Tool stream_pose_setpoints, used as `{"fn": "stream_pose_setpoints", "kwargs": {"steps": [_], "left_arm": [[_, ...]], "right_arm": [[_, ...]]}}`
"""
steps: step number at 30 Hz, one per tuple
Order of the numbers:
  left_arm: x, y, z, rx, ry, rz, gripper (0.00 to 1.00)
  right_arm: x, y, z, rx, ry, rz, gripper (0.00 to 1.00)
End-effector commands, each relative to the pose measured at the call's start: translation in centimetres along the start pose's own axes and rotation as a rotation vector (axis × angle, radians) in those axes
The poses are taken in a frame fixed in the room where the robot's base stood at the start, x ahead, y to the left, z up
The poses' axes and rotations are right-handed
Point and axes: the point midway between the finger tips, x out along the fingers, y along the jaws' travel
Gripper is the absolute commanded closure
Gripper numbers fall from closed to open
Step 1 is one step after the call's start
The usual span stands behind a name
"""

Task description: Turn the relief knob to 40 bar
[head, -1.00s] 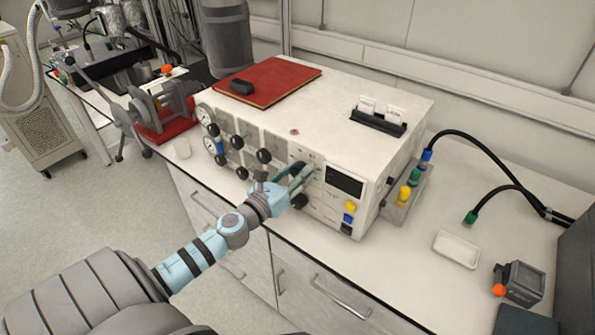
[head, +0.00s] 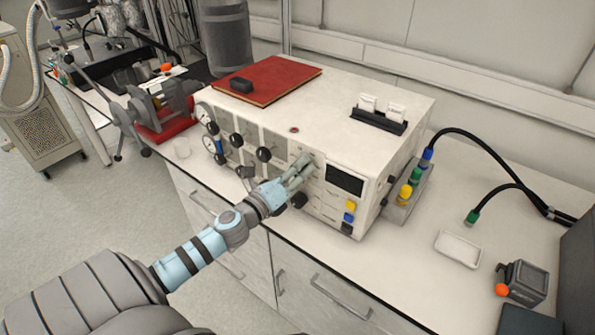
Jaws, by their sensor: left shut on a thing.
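The white control unit (head: 385,160) stands on the bench with rows of dark knobs and gauges on its front. My left gripper (head: 298,174) is at the front panel, just left of the dark display (head: 345,179). It is shut on a knob there, taken as the relief knob. The fingers hide most of this knob, and its scale and pointer cannot be read. Another dark knob (head: 299,201) shows just below the fingers. My right gripper is not in view.
Yellow (head: 350,206) and blue buttons sit right of the gripper. Several dark knobs, such as one upper knob (head: 264,154), are close on its left. A red book (head: 270,78) and a card holder (head: 379,119) lie on the unit. A white tray (head: 457,249) is on the bench right.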

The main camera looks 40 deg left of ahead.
Motion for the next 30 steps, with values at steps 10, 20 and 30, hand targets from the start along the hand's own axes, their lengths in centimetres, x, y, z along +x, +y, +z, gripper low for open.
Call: {"fn": "stream_pose_setpoints", "kwargs": {"steps": [10,20,30], "left_arm": [[0.0,0.2,-0.1,-0.327,0.000,0.000,0.94],[0.0,0.2,-0.2,-0.639,0.000,0.000,0.94],[0.0,0.3,-0.2,-0.962,0.000,0.001,0.94]], "right_arm": [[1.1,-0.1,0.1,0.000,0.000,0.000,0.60],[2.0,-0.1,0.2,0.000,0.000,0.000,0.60],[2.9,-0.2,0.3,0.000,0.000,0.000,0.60]]}}
